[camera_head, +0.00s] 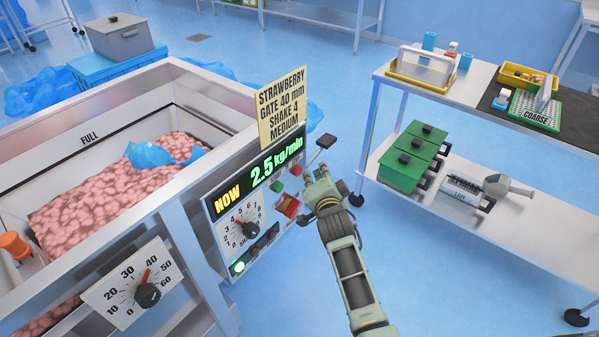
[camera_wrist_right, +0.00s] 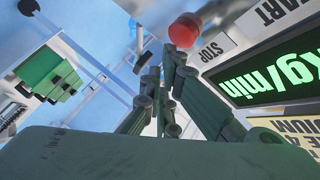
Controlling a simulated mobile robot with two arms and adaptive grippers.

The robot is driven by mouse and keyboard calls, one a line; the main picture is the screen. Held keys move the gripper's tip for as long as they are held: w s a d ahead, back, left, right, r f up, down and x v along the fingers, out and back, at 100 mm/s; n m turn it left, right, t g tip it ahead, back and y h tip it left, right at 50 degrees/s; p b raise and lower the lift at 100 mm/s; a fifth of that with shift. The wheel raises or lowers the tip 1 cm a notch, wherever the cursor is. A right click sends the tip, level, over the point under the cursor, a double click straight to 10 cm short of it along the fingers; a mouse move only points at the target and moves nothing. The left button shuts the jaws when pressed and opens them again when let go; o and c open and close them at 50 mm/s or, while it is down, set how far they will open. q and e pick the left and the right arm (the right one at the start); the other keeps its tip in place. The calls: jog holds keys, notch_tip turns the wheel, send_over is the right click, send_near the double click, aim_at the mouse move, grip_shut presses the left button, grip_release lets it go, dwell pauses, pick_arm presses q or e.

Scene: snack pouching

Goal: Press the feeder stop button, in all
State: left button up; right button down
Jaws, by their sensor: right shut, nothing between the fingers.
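The red stop button (camera_head: 295,170) is on the upper right of the feeder's control panel. In the right wrist view the red button (camera_wrist_right: 185,31) stands out beside its STOP label (camera_wrist_right: 213,48). My right gripper (camera_head: 316,177) is shut and empty, just right of the panel. In the right wrist view its fingertips (camera_wrist_right: 172,50) point at the red button and overlap its lower edge; I cannot tell if they touch it. A green button (camera_head: 278,187) is left of the red one. The display (camera_head: 276,163) reads NOW 2.5 kg/min. My left gripper is not in view.
A yellow sign (camera_head: 281,107) stands above the panel. A steel table (camera_head: 374,112) stands at the right, with open floor between.

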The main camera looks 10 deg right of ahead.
dwell(0.4)
jog(key=shift+w+a, duration=0.25)
jog(key=shift+w, duration=0.05)
